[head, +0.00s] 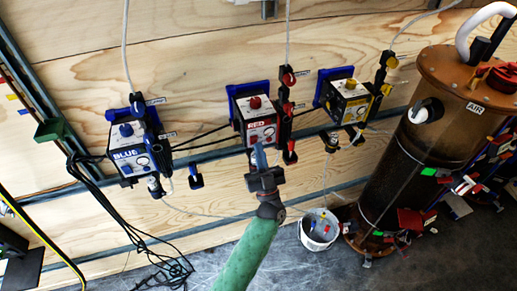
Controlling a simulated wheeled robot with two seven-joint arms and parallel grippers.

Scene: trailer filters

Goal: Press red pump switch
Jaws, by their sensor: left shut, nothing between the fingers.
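The red pump (260,132) is a small box with a "RED" label and a gauge on its front, mounted on a blue bracket on the plywood wall, in the middle of the head view. A red knob (256,102) sits on its top. I cannot tell for sure which part is its switch. My left gripper (258,150), on a green-sleeved arm from below, is shut and empty. Its tip points up at the lower front of the red pump and hides part of it. I cannot tell whether it touches. My right gripper is not in view.
A blue pump (127,152) hangs to the left and a yellow pump (347,100) to the right. A large brown air tank (405,170) stands at the right. A white bucket (318,232) stands on the floor. Black cables (95,195) hang at the left.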

